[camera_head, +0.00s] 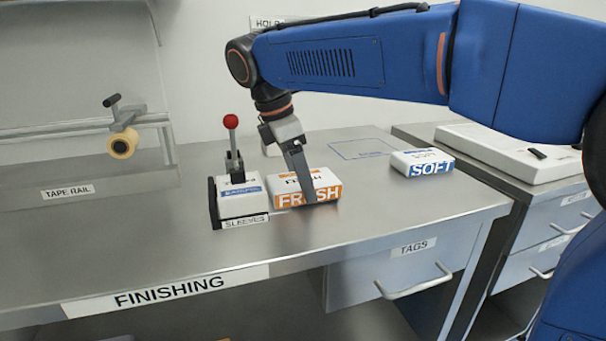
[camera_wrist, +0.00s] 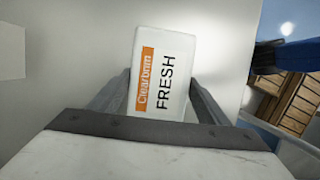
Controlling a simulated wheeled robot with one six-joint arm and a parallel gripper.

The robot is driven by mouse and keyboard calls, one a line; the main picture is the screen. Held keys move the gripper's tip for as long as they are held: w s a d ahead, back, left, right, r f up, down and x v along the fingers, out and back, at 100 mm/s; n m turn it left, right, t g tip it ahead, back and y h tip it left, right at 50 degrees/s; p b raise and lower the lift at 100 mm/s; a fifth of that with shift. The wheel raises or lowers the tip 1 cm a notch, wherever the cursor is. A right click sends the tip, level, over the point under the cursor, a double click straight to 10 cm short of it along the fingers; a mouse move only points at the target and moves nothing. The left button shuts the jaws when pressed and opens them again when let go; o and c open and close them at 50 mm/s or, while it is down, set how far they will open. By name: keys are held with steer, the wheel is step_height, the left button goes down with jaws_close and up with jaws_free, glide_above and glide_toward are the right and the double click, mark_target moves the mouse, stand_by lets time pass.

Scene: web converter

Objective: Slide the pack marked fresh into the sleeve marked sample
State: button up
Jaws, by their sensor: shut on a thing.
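The pack marked fresh (camera_head: 288,198), white with an orange front, is on the finishing bench, just right of the sleeve stand. My gripper (camera_head: 312,190) reaches down over it and is shut on it. The wrist view shows the fresh pack (camera_wrist: 163,75) between my two fingers (camera_wrist: 157,100). A white sleeve with a blue label (camera_head: 241,197) sits in the stand marked sleeves (camera_head: 245,223), under a lever with a red knob (camera_head: 231,121). The sleeve's label is too small to read. I cannot tell whether pack and sleeve touch.
The soft pack (camera_head: 423,163) lies at the right, beside a blue outlined rectangle (camera_head: 362,149) on the bench. A tape rail with a yellow roll (camera_head: 123,144) stands at the back left. The bench front (camera_head: 165,262) is clear. A tags drawer (camera_head: 410,265) is below.

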mark_target(279, 182)
steer(key=shift+s+a, duration=0.2)
steer(key=shift+a, duration=0.5)
steer(key=shift+s+a, duration=0.2)
steer(key=shift+a, duration=0.55)
steer(key=shift+s+a, duration=0.2)
steer(key=shift+a, duration=0.5)
steer(key=shift+a, duration=0.15)
steer(key=o, duration=1.4)
steer(key=shift+c, duration=0.2)
steer(key=shift+r, duration=0.1)
